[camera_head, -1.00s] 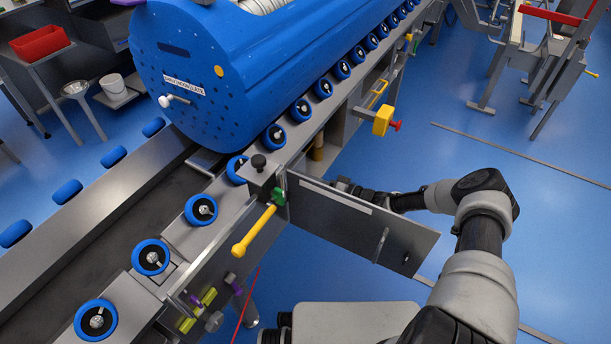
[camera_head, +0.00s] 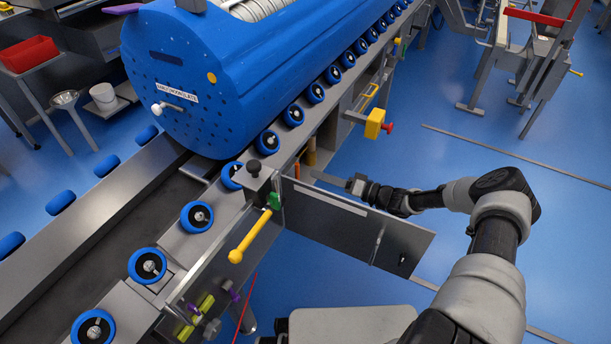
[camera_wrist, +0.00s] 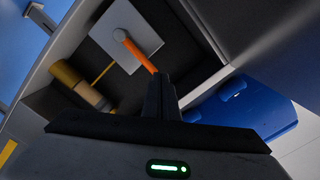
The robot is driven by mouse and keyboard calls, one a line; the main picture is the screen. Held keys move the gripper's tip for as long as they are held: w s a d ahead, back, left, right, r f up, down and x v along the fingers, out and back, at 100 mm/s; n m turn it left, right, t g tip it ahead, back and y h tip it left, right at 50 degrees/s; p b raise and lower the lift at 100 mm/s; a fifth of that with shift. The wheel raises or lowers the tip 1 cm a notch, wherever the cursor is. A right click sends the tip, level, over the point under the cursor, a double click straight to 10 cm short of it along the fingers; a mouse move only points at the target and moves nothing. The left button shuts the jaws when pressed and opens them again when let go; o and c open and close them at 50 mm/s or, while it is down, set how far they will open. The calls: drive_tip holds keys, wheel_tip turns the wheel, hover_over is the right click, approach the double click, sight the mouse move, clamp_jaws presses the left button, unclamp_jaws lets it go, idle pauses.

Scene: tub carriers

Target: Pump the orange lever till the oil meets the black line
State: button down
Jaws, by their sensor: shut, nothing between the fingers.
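The orange lever (camera_wrist: 139,53) runs from a round pivot on a light square plate (camera_wrist: 128,30) inside a dark recess in the wrist view. A small part of the orange lever (camera_head: 297,170) also shows behind the open grey panel in the head view. My gripper (camera_wrist: 161,78) is shut and empty, its fingertips close to the lever's lower end; I cannot tell if they touch. My gripper (camera_head: 318,177) also shows just above the panel's top edge. A tan cylinder (camera_wrist: 80,84) stands beside the lever. I cannot make out an oil level or black line.
The grey panel (camera_head: 350,228) stands open in front of my forearm. A conveyor with blue rollers carries a big blue drum (camera_head: 200,80). A yellow handle (camera_head: 250,236) and a yellow box with a red knob (camera_head: 375,123) stick out from its side.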

drive_tip(key=v, duration=0.5)
drive_tip(key=shift+w+a, duration=0.1)
drive_tip(key=shift+a, duration=0.05)
idle(0.7)
